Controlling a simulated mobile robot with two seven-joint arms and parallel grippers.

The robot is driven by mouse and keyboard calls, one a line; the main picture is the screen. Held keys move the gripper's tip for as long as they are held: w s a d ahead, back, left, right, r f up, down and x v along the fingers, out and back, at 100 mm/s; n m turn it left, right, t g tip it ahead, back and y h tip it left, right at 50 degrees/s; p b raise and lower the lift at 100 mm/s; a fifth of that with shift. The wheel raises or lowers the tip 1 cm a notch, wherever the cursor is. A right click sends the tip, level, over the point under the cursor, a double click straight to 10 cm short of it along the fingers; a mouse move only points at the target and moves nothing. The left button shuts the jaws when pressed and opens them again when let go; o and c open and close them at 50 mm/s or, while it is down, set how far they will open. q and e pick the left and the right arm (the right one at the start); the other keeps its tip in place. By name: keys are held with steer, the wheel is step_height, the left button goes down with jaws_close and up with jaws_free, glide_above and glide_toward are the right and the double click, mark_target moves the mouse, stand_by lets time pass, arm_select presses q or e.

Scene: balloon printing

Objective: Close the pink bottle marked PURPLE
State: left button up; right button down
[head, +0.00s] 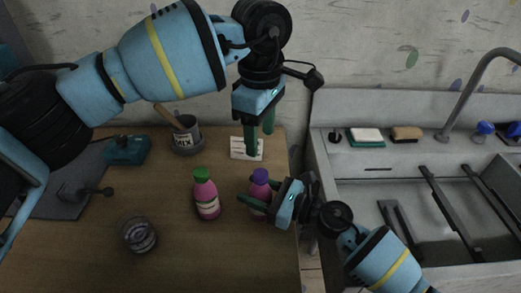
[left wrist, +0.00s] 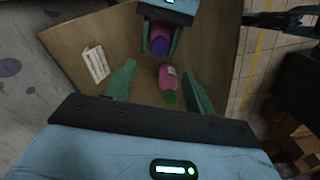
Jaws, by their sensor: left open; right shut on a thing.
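A pink bottle with a purple cap (head: 260,177) stands upright on the wooden table; its label is hidden. My right gripper (head: 262,198) is shut around its body. The purple cap (left wrist: 159,46) also shows in the left wrist view, on the bottle's top; I cannot tell how tightly it sits. A second pink bottle with a green cap (head: 205,197) stands to its left, its label too small to read; it also shows in the left wrist view (left wrist: 167,78). My left gripper (head: 260,143) is open and empty, fingers pointing down, above and behind the purple-capped bottle.
A glass (head: 139,235) stands at the front left of the table. A cup marked MIX (head: 186,135), a blue device (head: 126,150) and a white card (head: 246,149) are at the back. A sink (head: 450,215) lies to the right.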

arm_select(q)
steer(key=shift+r, duration=1.1)
arm_select(e)
steer(key=c, duration=0.6)
jaws_free()
steer(key=b+v, duration=0.1)
steer(key=v, duration=0.5)
steer(key=shift+s+d+f, duration=0.1)
steer(key=shift+d+f, duration=0.05)
steer(key=shift+d, duration=0.1)
arm_select(q)
steer(key=shift+w+f, duration=0.2)
steer(key=shift+f, duration=1.35)
arm_select(e)
steer(key=shift+s+d, duration=0.3)
steer(key=shift+d, duration=0.3)
